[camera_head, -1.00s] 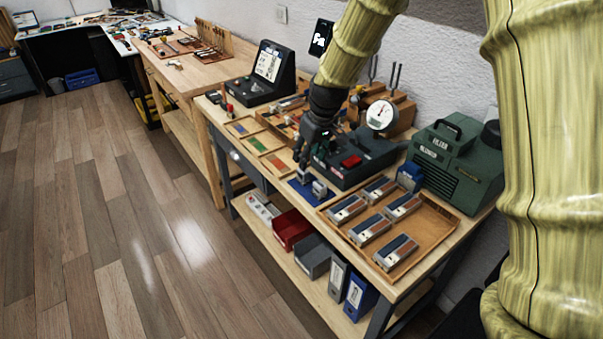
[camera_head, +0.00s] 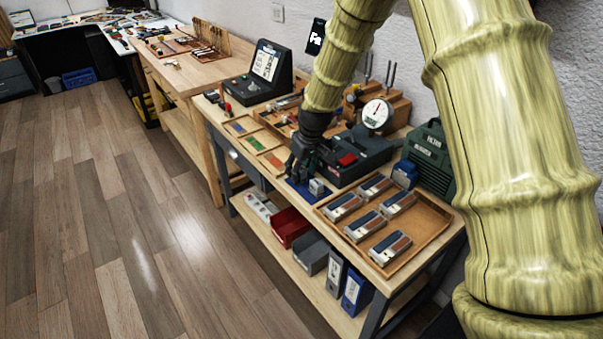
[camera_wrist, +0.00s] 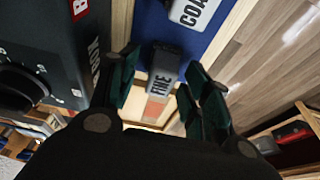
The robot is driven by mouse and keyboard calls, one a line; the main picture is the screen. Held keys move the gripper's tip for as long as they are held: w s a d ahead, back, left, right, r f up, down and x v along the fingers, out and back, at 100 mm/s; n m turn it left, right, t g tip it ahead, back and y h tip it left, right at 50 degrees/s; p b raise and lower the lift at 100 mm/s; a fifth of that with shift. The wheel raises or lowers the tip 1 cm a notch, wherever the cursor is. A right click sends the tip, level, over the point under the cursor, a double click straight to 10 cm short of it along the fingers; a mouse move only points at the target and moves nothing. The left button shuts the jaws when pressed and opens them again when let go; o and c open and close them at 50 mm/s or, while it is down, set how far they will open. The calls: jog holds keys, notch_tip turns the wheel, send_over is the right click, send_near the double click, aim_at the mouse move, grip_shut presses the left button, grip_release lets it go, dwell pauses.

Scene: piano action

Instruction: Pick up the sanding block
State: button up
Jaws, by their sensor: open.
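A dark grey block lettered "FINE" (camera_wrist: 163,72) is on the blue mat (camera_wrist: 212,45) in the wrist view, between the open fingers of my gripper (camera_wrist: 160,92). A second grey block, lettered with "COA" (camera_wrist: 193,10), is farther up the mat, partly cut off by the frame. In the head view my gripper (camera_head: 296,178) points down low over the blue mat (camera_head: 303,190). A small grey block (camera_head: 317,187) shows just right of it; the other block is hidden by the gripper. I cannot see finger contact.
A wooden tray (camera_head: 430,238) with several grey blocks is right of the mat. A dark machine with a red button (camera_head: 347,159) stands close behind my gripper. A wooden tray with coloured inserts (camera_head: 247,127) is left. A green filter box (camera_head: 429,150) is at the back right.

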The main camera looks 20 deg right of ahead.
jog(key=shift+a, duration=0.1)
jog(key=shift+w+f, duration=0.1)
jog(key=c, duration=0.3)
grip_shut()
notch_tip(320, 180, up, 10)
jog(key=shift+r+b, duration=0.1)
jog(key=shift+b, duration=0.6)
